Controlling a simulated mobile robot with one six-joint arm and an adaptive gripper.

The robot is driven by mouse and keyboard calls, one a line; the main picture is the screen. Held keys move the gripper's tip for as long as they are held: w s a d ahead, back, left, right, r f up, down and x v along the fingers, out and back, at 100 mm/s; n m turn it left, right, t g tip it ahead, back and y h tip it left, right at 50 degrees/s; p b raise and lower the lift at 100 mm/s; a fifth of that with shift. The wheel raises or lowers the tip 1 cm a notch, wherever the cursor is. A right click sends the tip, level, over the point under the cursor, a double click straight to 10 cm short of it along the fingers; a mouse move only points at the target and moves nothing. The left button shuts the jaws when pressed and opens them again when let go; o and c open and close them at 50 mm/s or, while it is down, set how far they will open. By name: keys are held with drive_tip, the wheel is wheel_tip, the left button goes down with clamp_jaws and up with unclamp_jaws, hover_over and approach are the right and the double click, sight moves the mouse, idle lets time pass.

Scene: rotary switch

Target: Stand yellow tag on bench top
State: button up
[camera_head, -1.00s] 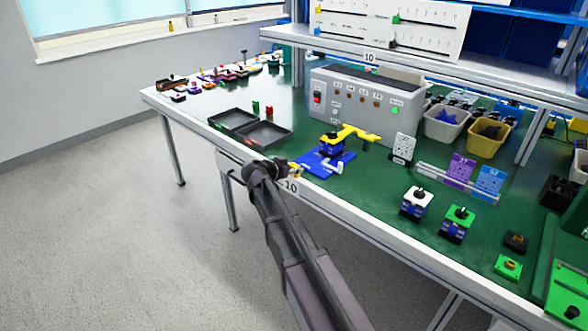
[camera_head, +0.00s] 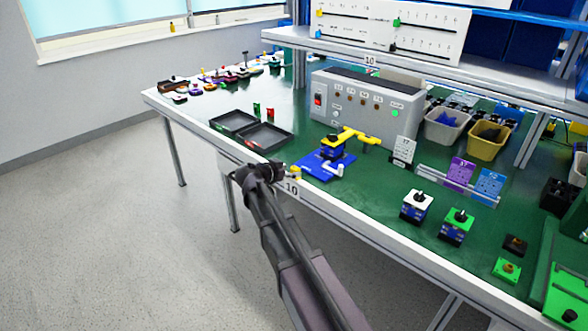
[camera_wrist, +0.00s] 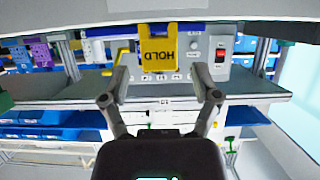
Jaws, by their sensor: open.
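The yellow tag (camera_wrist: 159,47) with the word HOLD shows in the wrist view, where the lettering is upside down. It lies beyond and between the two spread fingers of my gripper (camera_wrist: 160,72), with a visible gap on each side. In the head view my gripper (camera_head: 283,172) is at the bench's front edge, left of the blue base plate (camera_head: 313,169). My gripper is open and empty. The green bench top (camera_head: 365,205) extends behind and to the right.
Black trays (camera_head: 264,136) lie to the left, and a grey control box (camera_head: 365,105) stands behind. Switch blocks (camera_head: 417,207) stand to the right. Bench between is partly clear.

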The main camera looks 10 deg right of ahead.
drive_tip(key=p+v, duration=0.3)
drive_tip(key=v, duration=0.6)
drive_tip(key=shift+s, duration=0.1)
idle(0.4)
drive_tip(key=s+d+f+n+g+y, duration=0.4)
drive_tip(key=s+d+f+g, duration=0.1)
drive_tip(key=s+d+f, duration=0.3)
drive_tip(key=s+f+n+g+y, duration=0.3)
drive_tip(key=s+n+y, duration=0.3)
drive_tip(key=s, duration=0.8)
drive_tip(key=shift+s+d+f+n+y, duration=0.2)
drive_tip(key=shift+s+d+n+y, duration=0.1)
drive_tip(key=shift+n+y, duration=0.15)
